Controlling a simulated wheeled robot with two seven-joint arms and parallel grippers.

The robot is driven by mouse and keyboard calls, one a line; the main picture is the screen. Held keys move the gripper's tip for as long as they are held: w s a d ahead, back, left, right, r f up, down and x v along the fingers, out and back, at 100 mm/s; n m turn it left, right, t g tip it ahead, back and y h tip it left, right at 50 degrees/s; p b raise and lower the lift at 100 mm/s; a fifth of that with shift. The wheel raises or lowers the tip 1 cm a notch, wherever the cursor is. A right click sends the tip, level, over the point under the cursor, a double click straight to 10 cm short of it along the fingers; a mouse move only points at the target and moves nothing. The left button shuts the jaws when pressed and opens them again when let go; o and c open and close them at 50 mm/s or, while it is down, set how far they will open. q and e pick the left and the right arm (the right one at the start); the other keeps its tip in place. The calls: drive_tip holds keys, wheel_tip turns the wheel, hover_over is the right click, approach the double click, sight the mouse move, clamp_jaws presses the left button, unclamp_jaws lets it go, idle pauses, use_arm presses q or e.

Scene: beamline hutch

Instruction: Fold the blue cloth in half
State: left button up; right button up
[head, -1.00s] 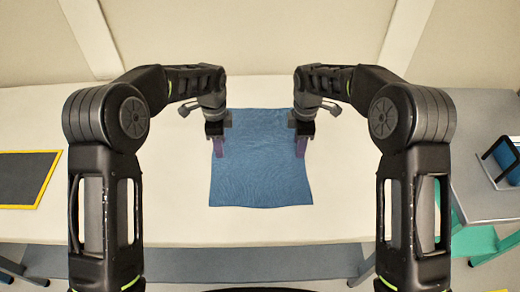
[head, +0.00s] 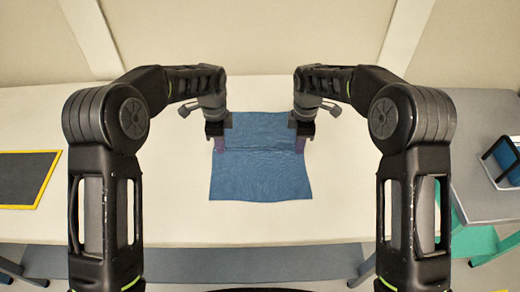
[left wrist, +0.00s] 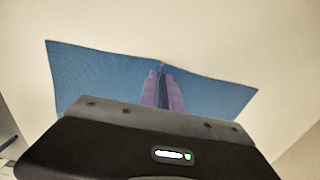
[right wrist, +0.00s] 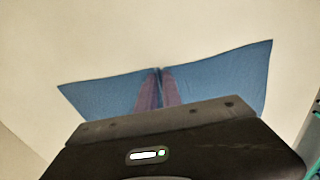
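The blue cloth (head: 260,178) lies on the pale table in front of me. A raised crease runs across its middle, between my two grippers. My left gripper (head: 219,147) is at the middle of the cloth's left edge, and my right gripper (head: 300,146) is at the middle of its right edge. In the left wrist view, the purple fingers (left wrist: 163,88) are close together with the cloth (left wrist: 95,75) pinched up between them. The right wrist view shows the same, with the fingers (right wrist: 158,88) closed on a ridge of the cloth (right wrist: 225,75).
A dark mat with a yellow border (head: 25,180) lies on the table at the left. At the right, a grey surface (head: 470,185) bears a blue object in a dark frame (head: 503,160). The table (head: 180,215) around the cloth is clear.

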use_arm(q)
clamp_jaws()
use_arm(e)
clamp_jaws()
